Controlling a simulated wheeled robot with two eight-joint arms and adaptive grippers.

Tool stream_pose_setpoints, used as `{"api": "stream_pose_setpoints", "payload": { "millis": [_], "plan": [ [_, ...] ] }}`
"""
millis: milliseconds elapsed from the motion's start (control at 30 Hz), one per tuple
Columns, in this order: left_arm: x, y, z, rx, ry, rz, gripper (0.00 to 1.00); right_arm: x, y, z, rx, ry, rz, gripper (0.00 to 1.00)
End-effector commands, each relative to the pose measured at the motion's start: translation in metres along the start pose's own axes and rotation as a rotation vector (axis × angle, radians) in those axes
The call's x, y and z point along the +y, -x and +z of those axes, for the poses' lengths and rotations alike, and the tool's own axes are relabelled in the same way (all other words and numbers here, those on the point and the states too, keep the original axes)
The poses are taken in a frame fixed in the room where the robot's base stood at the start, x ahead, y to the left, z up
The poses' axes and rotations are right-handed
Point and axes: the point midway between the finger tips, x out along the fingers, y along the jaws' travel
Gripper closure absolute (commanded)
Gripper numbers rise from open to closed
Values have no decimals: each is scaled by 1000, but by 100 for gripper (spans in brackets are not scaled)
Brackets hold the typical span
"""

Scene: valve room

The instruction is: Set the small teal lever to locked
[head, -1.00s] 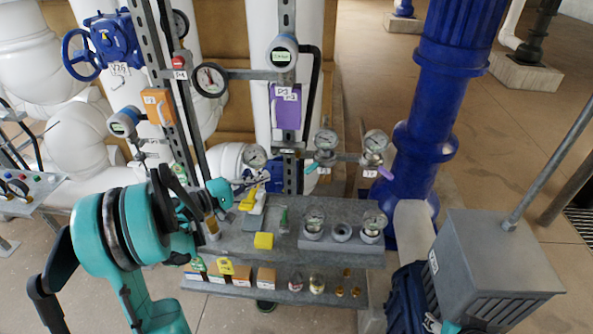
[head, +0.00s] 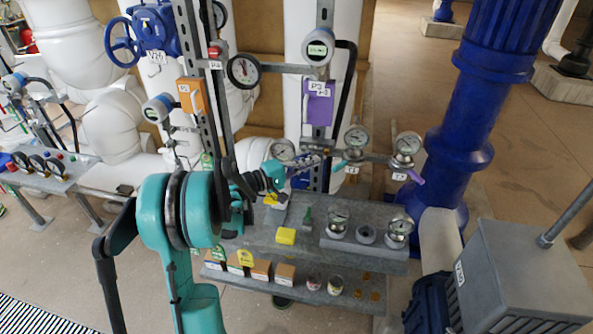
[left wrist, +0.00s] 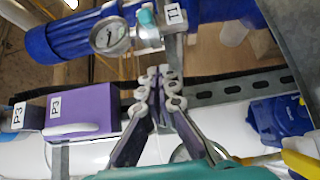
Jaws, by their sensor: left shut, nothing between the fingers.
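The small teal lever (head: 340,166) sits on the valve under the left of the two right-hand gauges, at the horizontal pipe. It sticks out down to the left. In the left wrist view a teal lever end (left wrist: 146,17) shows beside the gauge and the T1 tag, beyond the fingertips. My left gripper (head: 316,163) is shut and empty, just left of the lever and seemingly apart from it. Its closed grey fingers also show in the left wrist view (left wrist: 163,82), pointing toward the pipe. My right gripper is not in view.
A purple lever (head: 416,177) hangs right of the teal one. A purple box (head: 318,104) is mounted above left. Below is a grey shelf (head: 262,238) with a yellow block (head: 285,236) and gauges. A thick blue pipe (head: 480,130) stands at the right.

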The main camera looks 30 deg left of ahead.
Motion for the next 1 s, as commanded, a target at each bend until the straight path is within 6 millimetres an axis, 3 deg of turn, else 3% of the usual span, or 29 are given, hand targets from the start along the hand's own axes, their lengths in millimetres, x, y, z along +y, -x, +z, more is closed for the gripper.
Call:
{"api": "stream_pose_setpoints", "payload": {
  "millis": [67,200,333,1000],
  "plan": [
    [-2,-17,1,-4,0,0,100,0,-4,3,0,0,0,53],
    [-2,-19,24,-2,0,0,100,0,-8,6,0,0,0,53],
    [-1,-21,35,0,0,0,100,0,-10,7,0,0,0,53],
    [0,-22,44,34,0,0,100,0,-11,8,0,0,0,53]
  ]
}}
